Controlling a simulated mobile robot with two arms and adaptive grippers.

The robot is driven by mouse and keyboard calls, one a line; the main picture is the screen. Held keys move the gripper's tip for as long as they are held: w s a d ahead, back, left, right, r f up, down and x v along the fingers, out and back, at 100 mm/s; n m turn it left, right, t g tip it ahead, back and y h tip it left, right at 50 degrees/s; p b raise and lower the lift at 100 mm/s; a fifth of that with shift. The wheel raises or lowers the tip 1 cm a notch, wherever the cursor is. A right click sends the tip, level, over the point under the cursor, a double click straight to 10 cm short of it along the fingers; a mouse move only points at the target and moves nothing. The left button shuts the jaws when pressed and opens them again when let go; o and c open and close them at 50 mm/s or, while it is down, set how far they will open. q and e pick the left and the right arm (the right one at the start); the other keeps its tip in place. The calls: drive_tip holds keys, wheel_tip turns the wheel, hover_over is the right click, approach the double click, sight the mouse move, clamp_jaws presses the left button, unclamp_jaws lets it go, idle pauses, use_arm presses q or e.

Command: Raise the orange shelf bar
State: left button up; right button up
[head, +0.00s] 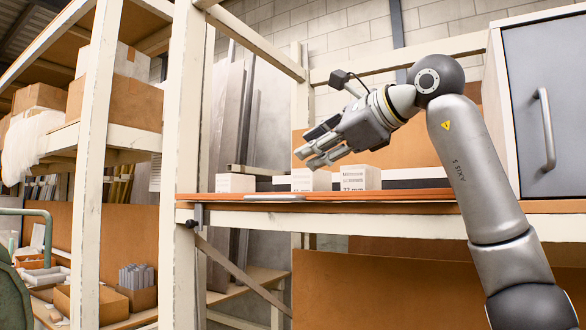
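An orange shelf bar (380,195) runs lengthwise along the white wooden rack, at the level of the middle shelf. It looks flat and level, and its right part passes behind my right arm. My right gripper (312,150) is above the bar and clear of it, pointing left and slightly down. Its fingers look spread, with nothing between them. My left gripper is not in view.
Small white boxes (311,180) stand on the shelf below and beside my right gripper. A flat grey piece (274,197) lies near the shelf's left end. A grey cabinet (545,105) stands at right. White posts (181,120) frame the left.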

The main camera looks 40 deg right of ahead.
drive_tip(key=p, duration=0.3)
hover_over(279, 197)
drive_tip(key=w+d, duration=0.2)
drive_tip(key=d, duration=0.1)
wheel_tip(279, 197, down, 2)
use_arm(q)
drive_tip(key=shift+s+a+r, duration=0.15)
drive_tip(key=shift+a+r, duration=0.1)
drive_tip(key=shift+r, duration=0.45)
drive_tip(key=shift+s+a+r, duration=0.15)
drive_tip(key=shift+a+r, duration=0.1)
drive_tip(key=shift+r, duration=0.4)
use_arm(e)
drive_tip(key=shift+x, duration=0.95)
drive_tip(key=shift+s+a+f, duration=0.1)
drive_tip(key=shift+c, duration=0.5)
clamp_jaws()
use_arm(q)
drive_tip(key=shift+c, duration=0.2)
